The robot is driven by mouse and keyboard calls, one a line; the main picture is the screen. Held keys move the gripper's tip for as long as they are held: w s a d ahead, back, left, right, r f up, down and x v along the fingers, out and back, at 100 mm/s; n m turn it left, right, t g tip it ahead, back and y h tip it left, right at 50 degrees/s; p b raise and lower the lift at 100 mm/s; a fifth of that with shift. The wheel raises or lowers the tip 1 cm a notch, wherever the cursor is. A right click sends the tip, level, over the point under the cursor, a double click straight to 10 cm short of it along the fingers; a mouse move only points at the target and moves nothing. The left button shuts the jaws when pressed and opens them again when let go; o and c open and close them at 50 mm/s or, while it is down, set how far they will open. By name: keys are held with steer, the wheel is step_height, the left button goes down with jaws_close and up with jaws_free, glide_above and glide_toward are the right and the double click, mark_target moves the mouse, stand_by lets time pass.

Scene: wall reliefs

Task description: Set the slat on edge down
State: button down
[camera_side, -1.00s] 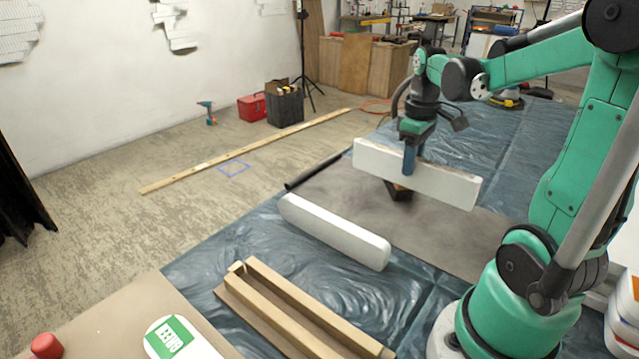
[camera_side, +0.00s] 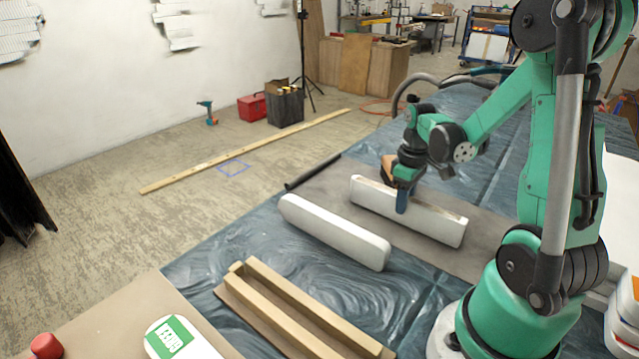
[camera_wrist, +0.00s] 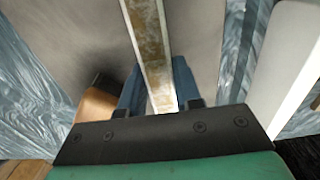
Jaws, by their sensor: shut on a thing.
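The white slat (camera_side: 435,220) stands on its long narrow edge over the grey mat (camera_side: 478,243). Its lower edge is at or very near the mat; I cannot tell if it touches. My gripper (camera_side: 402,202) is shut on the slat near its middle, with a blue finger against the near face. In the wrist view the slat's worn brownish upper edge (camera_wrist: 150,45) runs between the two blue fingers (camera_wrist: 158,88). The fingertips are hidden beside the slat.
A second white slat (camera_side: 335,232) lies in front, roughly parallel, with a gap between. A brown block (camera_side: 387,167) is close behind the held slat, beside my gripper. A wooden channel (camera_side: 300,310) lies nearer the camera. A dark rod (camera_side: 312,172) lies along the mat's far-left edge.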

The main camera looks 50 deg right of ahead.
steer(key=c, duration=0.6)
jaws_free()
steer(key=shift+f, duration=0.1)
step_height(320, 180, up, 12)
steer(key=w+a+t, duration=0.2)
steer(key=a+t, duration=0.1)
steer(key=a, duration=0.6)
steer(key=w+a+f+t, duration=0.1)
steer(key=a+t, duration=0.3)
steer(key=a, duration=0.6)
steer(key=shift+w+f, duration=0.25)
steer(key=shift+w, duration=0.35)
